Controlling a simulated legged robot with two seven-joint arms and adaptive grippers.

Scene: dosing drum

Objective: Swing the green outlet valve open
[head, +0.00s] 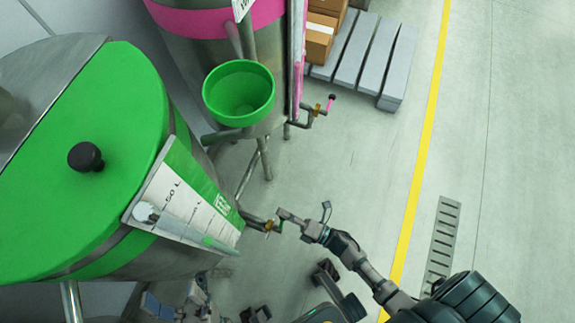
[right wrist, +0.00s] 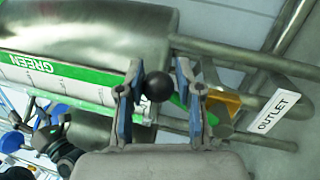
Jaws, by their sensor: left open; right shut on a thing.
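The green dosing drum (head: 95,190) fills the left of the head view. Its outlet pipe ends in a brass valve (head: 268,226), with a small green handle (head: 281,227) beside it. My right gripper (head: 284,215) is at this handle. In the right wrist view the handle's black ball knob (right wrist: 158,86) lies between the fingers of my right gripper (right wrist: 160,105), which is shut on it. The brass valve body (right wrist: 222,101) is just to the right, by a white OUTLET label (right wrist: 272,113). My left gripper (head: 180,308) is open at the bottom edge, partly cut off.
A pink-banded drum (head: 215,22) stands behind, with its own pink-handled valve (head: 325,103). A green funnel (head: 239,92) hangs between the drums. A pallet (head: 365,60) with boxes stands at the top. The floor right of the yellow line (head: 425,140) is clear apart from a drain grate (head: 442,240).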

